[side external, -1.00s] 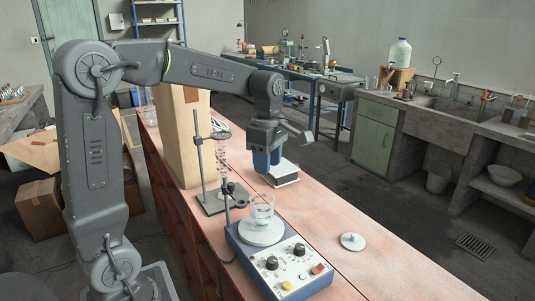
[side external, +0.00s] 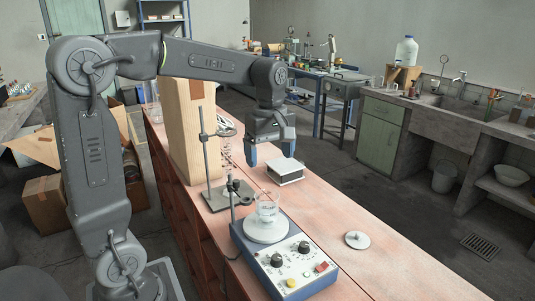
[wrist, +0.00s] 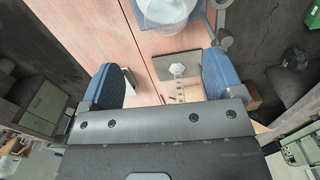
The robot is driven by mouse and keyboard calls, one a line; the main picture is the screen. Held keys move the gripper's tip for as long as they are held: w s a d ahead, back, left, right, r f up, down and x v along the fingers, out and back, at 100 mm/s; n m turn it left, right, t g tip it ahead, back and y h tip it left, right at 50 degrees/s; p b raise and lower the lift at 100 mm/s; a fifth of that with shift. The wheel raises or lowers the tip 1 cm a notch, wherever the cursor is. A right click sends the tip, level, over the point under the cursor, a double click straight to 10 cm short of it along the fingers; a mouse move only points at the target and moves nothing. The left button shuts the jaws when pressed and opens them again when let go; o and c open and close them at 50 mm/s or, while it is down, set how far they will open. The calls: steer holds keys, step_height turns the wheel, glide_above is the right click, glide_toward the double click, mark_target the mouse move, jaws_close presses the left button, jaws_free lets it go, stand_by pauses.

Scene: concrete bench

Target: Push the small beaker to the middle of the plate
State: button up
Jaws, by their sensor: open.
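The small clear beaker (side external: 267,208) stands upright on the round white plate (side external: 270,237) of a blue stirrer unit. It sits toward the far side of the plate. In the wrist view the beaker (wrist: 165,10) is at the top, partly cut off, over the plate (wrist: 193,5). My gripper (side external: 271,157) hangs above the bench, beyond the beaker and higher than it, touching nothing. Its two blue fingers are spread with nothing between them, as the wrist view of my gripper (wrist: 160,78) also shows.
The stirrer's control box (side external: 290,265) has knobs and a red switch. A retort stand (side external: 206,165) stands close behind and left of the plate. A small block-like box (side external: 285,172) lies on the bench beyond. A white disc (side external: 357,240) lies at right. A tall wooden block (side external: 193,135) stands at left.

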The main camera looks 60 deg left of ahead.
mark_target(267, 204)
steer(key=shift+o, duration=0.4)
steer(key=m, duration=0.3)
steer(key=s+m, duration=0.1)
steer(key=m, duration=0.1)
steer(key=shift+s+d+m, duration=0.1)
steer(key=shift+d+m, duration=0.2)
steer(key=shift+f, duration=0.1)
step_height(267, 204, down, 14)
steer(key=shift+r, duration=0.2)
steer(key=shift+c, duration=0.2)
steer(key=c, duration=0.9)
steer(key=o, duration=0.9)
steer(key=shift+r, duration=0.1)
step_height(267, 204, up, 14)
steer(key=shift+f, duration=0.15)
